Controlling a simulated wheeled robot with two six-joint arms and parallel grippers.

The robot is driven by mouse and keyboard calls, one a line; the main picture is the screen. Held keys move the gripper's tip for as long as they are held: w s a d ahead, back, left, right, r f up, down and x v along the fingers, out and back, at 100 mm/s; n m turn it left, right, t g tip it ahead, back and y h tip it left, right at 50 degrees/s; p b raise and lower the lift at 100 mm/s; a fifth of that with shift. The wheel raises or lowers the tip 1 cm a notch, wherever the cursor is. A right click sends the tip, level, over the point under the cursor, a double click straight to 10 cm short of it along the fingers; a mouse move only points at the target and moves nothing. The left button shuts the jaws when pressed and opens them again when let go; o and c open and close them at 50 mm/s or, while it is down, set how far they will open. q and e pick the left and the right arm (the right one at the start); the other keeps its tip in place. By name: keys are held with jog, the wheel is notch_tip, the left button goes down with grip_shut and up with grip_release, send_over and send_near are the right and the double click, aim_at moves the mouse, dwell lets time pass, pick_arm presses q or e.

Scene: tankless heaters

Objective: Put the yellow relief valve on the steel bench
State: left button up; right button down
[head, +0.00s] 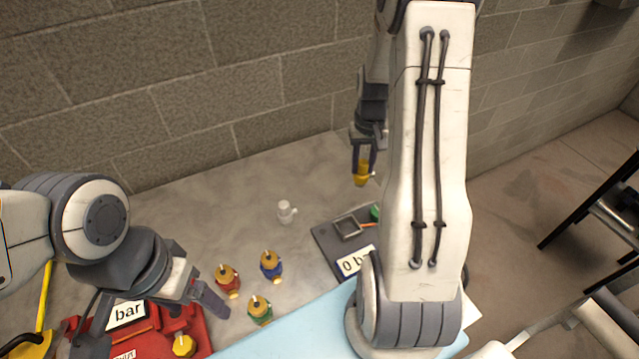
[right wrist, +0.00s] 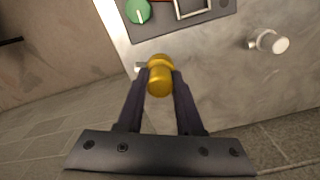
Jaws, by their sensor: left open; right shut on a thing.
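The yellow relief valve (head: 361,174) is between the fingers of my right gripper (head: 364,158), near the far right part of the grey steel bench (head: 190,215). In the right wrist view the valve (right wrist: 159,76) is pinched at the fingertips of my right gripper (right wrist: 159,88), with the bench (right wrist: 215,80) behind it. I cannot tell its height over the bench. My left gripper (head: 208,297) is open and empty at the lower left, beside the red valve; its fingers are partly hidden.
Red (head: 228,280), blue (head: 271,265) and green (head: 260,309) brass-topped valves stand mid-bench. A white fitting (head: 286,211) stands behind them. A dark plate (head: 327,238) labelled "0 bar" is partly behind my right arm. A red unit (head: 150,335) is lower left; a pale blue mat (head: 300,338) is in front.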

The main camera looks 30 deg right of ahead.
jog(key=w+a+f+p, duration=0.1)
jog(key=w+a+f, duration=0.1)
jog(key=w+a+f+p, duration=0.1)
jog(key=a+f, duration=0.1)
jog(key=f, duration=0.1)
jog(key=w+a+f+p, duration=0.2)
jog(key=f, duration=0.1)
jog(key=shift+w, duration=0.3)
jog(key=shift+d+f, duration=0.1)
jog(key=shift+f, duration=0.3)
jog(key=shift+f, duration=0.1)
jog(key=c, duration=1)
grip_release()
jog(key=shift+f, duration=0.1)
jog(key=o, duration=0.4)
jog(key=shift+o, duration=0.2)
